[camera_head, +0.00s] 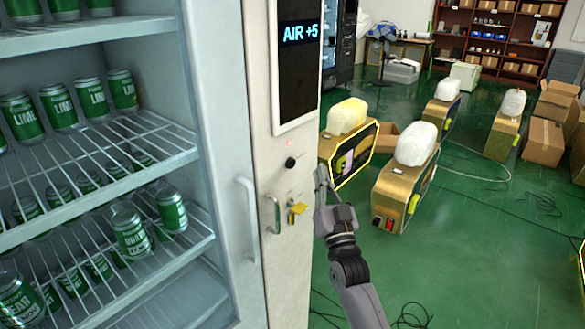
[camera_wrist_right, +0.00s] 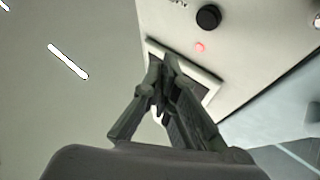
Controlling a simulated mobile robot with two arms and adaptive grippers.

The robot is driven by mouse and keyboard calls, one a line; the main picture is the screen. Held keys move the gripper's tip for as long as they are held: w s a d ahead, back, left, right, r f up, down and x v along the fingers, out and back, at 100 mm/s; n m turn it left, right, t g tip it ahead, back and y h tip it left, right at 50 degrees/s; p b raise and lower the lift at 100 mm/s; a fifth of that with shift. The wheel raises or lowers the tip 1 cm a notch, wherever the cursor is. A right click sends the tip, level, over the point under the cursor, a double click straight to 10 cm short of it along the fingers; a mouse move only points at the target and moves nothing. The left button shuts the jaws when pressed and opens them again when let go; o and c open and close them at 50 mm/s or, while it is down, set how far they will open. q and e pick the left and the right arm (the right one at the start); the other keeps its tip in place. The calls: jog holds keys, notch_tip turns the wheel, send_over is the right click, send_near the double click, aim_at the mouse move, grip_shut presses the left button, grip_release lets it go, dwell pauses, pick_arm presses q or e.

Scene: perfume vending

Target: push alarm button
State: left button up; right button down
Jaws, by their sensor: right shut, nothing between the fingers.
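A small glowing red spot (camera_head: 290,143) sits on the white front panel of the cabinet, below the display. A round black knob (camera_head: 291,163) is just under it. The red spot (camera_wrist_right: 200,47) and the knob (camera_wrist_right: 208,17) also show in the right wrist view. I cannot tell for sure which of them is the alarm button. My right gripper (camera_head: 320,174) is shut and empty, to the right of the knob and apart from it. In the right wrist view its fingertips (camera_wrist_right: 163,64) overlap the dark display (camera_wrist_right: 193,88). My left gripper is out of view.
The display (camera_head: 299,65) reads "AIR +5". A glass-door cooler with green cans (camera_head: 131,231) stands left. Gold machines (camera_head: 391,190) and cables occupy the green floor to the right.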

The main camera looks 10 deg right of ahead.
aim_at(291, 163)
jog(key=shift+w+a+b, duration=0.45)
jog(key=shift+w+a, duration=0.4)
jog(key=shift+w, duration=0.2)
jog(key=shift+w+a+b, duration=0.4)
jog(key=shift+w+a, duration=0.4)
jog(key=shift+w, duration=0.2)
jog(key=shift+w, duration=0.1)
jog(key=shift+w+a, duration=0.25)
jog(key=shift+w+a+b, duration=0.25)
jog(key=shift+w+b, duration=0.05)
dwell(0.6)
jog(key=shift+d, duration=0.1)
jog(key=shift+s+d+p, duration=0.4)
jog(key=shift+s+p, duration=0.05)
jog(key=shift+s, duration=0.2)
